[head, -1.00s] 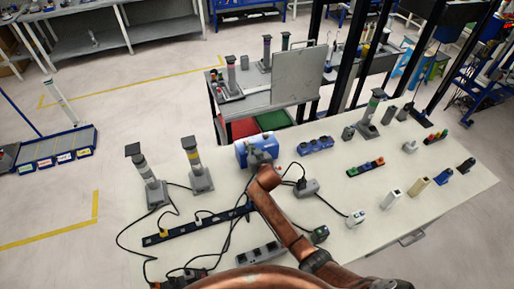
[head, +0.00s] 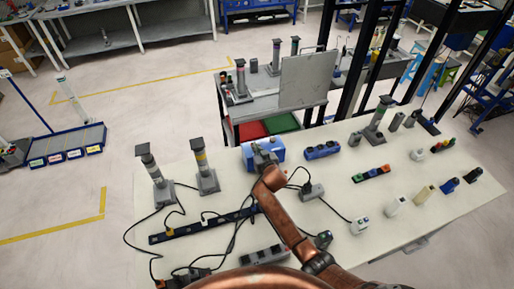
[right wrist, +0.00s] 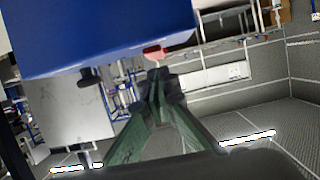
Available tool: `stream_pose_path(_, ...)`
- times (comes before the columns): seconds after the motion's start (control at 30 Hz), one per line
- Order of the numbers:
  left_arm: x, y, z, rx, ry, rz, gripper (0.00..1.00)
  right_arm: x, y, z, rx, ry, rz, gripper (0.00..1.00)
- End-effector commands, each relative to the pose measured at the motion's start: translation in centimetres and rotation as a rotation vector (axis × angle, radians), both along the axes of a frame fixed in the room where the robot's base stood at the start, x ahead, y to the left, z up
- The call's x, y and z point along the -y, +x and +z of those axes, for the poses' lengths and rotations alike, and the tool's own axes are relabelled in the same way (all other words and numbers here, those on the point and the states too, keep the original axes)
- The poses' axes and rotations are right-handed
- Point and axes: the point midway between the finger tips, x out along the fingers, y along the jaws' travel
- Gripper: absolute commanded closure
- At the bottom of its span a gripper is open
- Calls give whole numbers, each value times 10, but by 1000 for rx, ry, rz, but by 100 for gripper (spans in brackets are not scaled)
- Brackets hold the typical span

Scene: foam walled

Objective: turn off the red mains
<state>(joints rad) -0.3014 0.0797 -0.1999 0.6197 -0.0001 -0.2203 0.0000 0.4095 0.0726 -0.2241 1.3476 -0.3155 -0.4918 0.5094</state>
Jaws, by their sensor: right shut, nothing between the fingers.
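A blue box (head: 279,154) stands near the far edge of the white table, in front of the grey trolley. In the right wrist view the box (right wrist: 100,35) fills the upper left, and a small red part (right wrist: 153,52) shows at its lower edge. My right gripper (head: 262,152) is up against the box in the head view and covers its middle. In the right wrist view the right gripper (right wrist: 160,78) is shut and empty, its tips just below the red part. Whether they touch cannot be told. My left gripper is not in view.
Grey posts on bases (head: 202,170) stand left of the box. A dark blue power strip (head: 200,226) and loose black cables lie nearer me. A blue switch unit (head: 322,151) and a coloured button strip (head: 371,173) lie to the right.

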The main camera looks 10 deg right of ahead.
Motion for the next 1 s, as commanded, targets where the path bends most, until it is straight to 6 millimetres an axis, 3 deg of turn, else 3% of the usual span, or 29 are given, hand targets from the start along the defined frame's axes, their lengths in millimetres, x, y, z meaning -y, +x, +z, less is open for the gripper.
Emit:
stream_pose_path(0.17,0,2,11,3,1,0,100,-1,-1,12,1,0,1,100)
stream_pose_path(0.43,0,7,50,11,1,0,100,-3,-4,50,1,1,4,100)
stream_pose_path(0.5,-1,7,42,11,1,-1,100,0,-23,41,-1,2,3,100)
stream_pose_path(0.73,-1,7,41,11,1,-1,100,5,-71,44,-1,1,3,100)
stream_pose_path(1.0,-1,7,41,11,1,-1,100,7,-100,47,0,0,3,100)
